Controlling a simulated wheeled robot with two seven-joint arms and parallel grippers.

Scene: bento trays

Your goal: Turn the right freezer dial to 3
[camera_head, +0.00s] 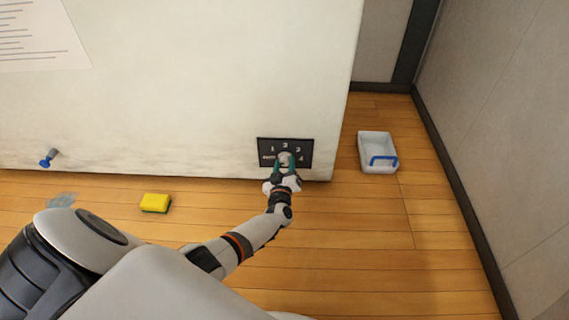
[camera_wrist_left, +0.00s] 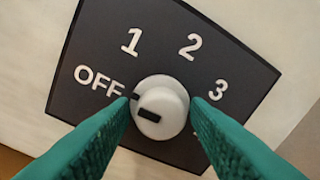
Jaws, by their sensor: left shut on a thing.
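The freezer dial (camera_head: 285,157) is a round white knob on a dark panel (camera_head: 264,146) low at the right end of the white freezer front (camera_head: 210,90). In the left wrist view the knob (camera_wrist_left: 168,95) sits among the labels OFF, 1, 2 and 3; the 4 is mostly hidden there. A small dark tick at the knob's rim faces OFF, and a black bar lies on its lower left face. My left gripper (camera_head: 285,164), with teal fingers, is shut on the dial from both sides. My right gripper is out of view.
A white bin with a blue handle (camera_head: 376,143) stands on the floor right of the freezer, by the wall. A yellow sponge (camera_head: 156,202) and a crumpled clear piece (camera_head: 62,199) lie left. A blue tap-like fitting (camera_head: 48,158) sticks out of the freezer.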

